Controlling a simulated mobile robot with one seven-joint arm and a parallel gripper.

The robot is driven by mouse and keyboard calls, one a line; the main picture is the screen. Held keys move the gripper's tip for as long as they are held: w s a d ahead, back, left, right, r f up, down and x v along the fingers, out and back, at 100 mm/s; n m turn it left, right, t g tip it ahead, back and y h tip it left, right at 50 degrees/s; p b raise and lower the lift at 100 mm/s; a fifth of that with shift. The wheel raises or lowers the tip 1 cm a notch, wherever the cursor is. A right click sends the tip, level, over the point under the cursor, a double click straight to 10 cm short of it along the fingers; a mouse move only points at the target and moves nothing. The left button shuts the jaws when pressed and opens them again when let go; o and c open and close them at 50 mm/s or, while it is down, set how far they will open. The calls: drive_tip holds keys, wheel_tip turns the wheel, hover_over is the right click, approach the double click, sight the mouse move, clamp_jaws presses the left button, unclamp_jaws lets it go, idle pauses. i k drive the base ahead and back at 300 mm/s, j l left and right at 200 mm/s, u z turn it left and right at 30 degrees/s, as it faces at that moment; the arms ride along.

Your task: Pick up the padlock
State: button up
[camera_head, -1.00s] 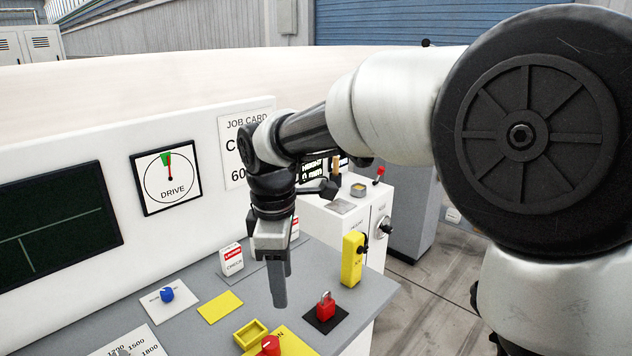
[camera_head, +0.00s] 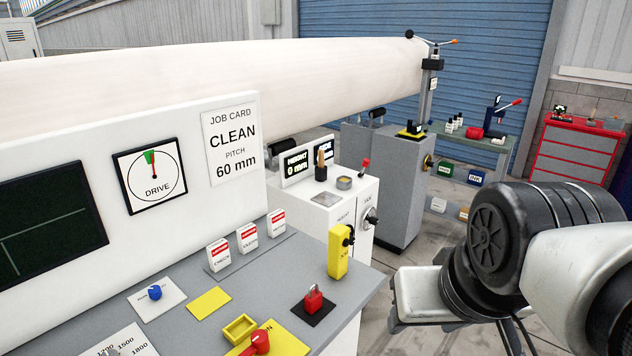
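The red padlock (camera_head: 313,300) stands upright on a small black square pad (camera_head: 325,315) near the right end of the grey console top, with its shackle upward. My gripper (camera_head: 415,298) appears as a pale grey block with darker edges at the lower right, beyond the console's right edge. It is apart from the padlock, to its right in the picture. Its fingers do not show clearly, so I cannot tell their opening. Nothing covers the padlock.
A yellow switch box (camera_head: 338,252) stands behind the padlock. Three red-and-white tags (camera_head: 247,238) stand further left. A yellow tray (camera_head: 239,328) and a red knob (camera_head: 260,342) lie left of the padlock. A white cabinet (camera_head: 335,215) stands behind the console.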

sight(313, 299)
drive_tip(key=u, duration=0.55)
drive_tip(key=i+l+u, duration=0.15)
drive_tip(key=l+u, duration=0.5)
drive_tip(key=i+l+u, duration=0.15)
drive_tip(key=l+u, duration=0.35)
drive_tip(key=l, duration=1.1)
drive_tip(key=i, duration=0.05)
